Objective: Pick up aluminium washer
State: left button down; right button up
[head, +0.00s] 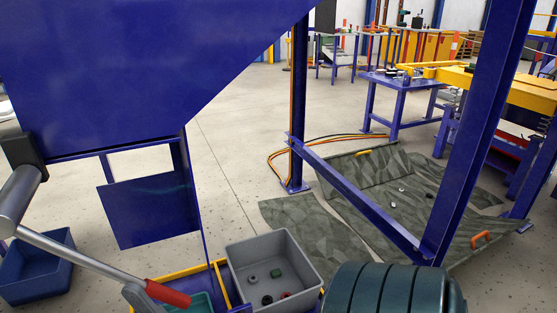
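I cannot pick out the aluminium washer with certainty. Small light pieces (402,190) lie on the grey-green camouflage-patterned mat (380,171) at right, too small to tell their shape. A small dark piece (429,195) lies near them. A grey open bin (246,247) at bottom centre holds several small dark, green and reddish parts; none is clearly a bright washer. Neither of my grippers shows in the head view.
A large blue panel (110,60) fills the upper left. A grey lever with a red handle (168,293) crosses the lower left. Blue frame posts (298,110) and a dark green ribbed drum (390,290) stand ahead. A blue bin (38,272) sits left. Open floor (240,150) lies mid-view.

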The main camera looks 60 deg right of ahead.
aim_at(255, 281)
jog(key=k+l, duration=0.15)
jog(key=l, duration=0.25)
jog(key=k+l, duration=0.15)
jog(key=l, duration=0.25)
jog(key=k+l, duration=0.1)
jog(key=l, duration=0.3)
jog(key=k+l, duration=0.15)
jog(key=l, duration=0.25)
jog(key=k+l, duration=0.15)
jog(key=l, duration=0.25)
jog(key=i, duration=0.5)
